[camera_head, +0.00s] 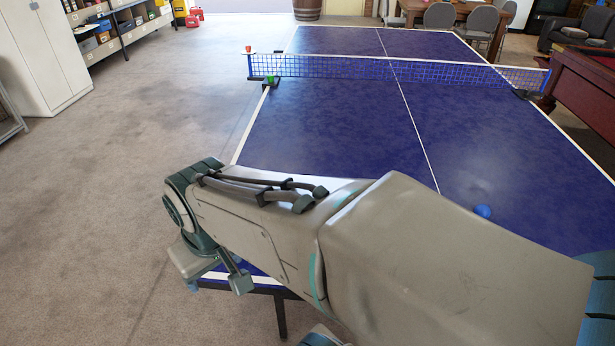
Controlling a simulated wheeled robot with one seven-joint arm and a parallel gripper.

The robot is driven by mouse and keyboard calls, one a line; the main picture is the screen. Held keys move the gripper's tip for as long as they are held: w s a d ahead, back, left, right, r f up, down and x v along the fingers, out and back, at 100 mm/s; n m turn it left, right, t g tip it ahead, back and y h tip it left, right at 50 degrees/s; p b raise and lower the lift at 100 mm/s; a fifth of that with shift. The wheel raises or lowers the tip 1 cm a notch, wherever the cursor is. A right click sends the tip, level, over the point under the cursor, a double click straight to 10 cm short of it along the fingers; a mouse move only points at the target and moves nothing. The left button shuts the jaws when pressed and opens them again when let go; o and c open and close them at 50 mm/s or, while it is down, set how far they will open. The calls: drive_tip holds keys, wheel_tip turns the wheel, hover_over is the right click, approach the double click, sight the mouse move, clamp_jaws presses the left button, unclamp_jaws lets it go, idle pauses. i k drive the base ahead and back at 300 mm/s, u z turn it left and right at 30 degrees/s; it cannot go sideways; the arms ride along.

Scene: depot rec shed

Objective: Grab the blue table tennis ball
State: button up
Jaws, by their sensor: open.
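The blue table tennis ball (482,211) rests on the blue table tennis table (350,120), on the right part of its near half, just beyond my arm. My arm stretches across the near end of the table from right to left. My gripper (216,284) is at the arm's left end, pointing down by the table's near left corner. It is open, with nothing visible between its fingers. It is well to the left of the ball and apart from it. My arm hides much of the table's near end.
A net (340,68) crosses the table beyond the ball. A small red cup (248,49) shows near its left post. A red-sided table (585,90) stands close on the right. A white cabinet (40,55) stands at left. The floor left of the table is clear.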

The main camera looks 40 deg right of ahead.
sight(483, 210)
drive_tip(key=z, duration=4.85)
drive_tip(key=i, duration=1.35)
drive_tip(key=u, duration=2.4)
